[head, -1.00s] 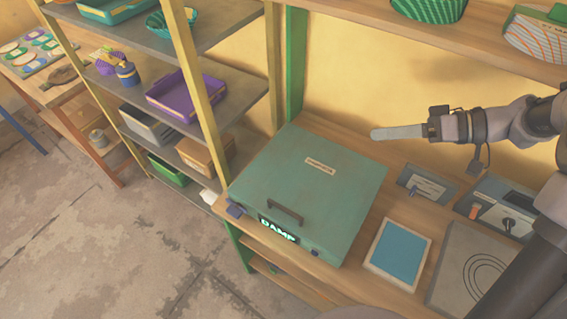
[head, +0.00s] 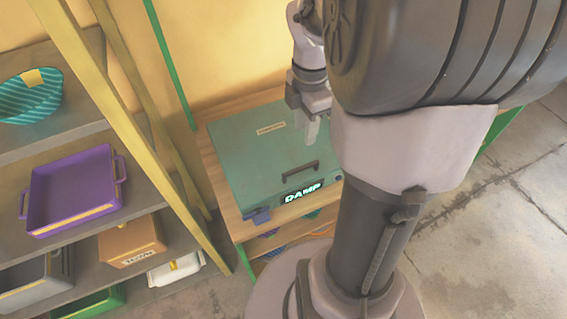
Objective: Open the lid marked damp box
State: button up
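The damp box (head: 240,160) is a wide, flat teal box on a wooden bench, with its lid down. A glowing DAMP plate (head: 303,193) is on its front edge. A dark bar handle (head: 300,170) sits on the lid just behind the plate. A blue catch (head: 258,216) shows at the front left corner. My gripper (head: 312,131) points down over the right part of the lid, behind the handle and apart from it. Its pale fingertips are small, and I cannot tell the gap between them. My arm hides the lid's right edge.
A shelf rack stands at the left, with a purple tray (head: 72,190), a brown box (head: 130,243) and a teal striped basket (head: 30,97). Its yellow post (head: 135,140) is close to the bench. Bare floor (head: 500,210) lies at the right.

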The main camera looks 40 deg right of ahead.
aim_at(301, 167)
notch_tip(301, 167, down, 14)
jog(key=b, duration=0.5)
jog(key=shift+a+r, duration=0.1)
grip_shut()
dwell(0.9)
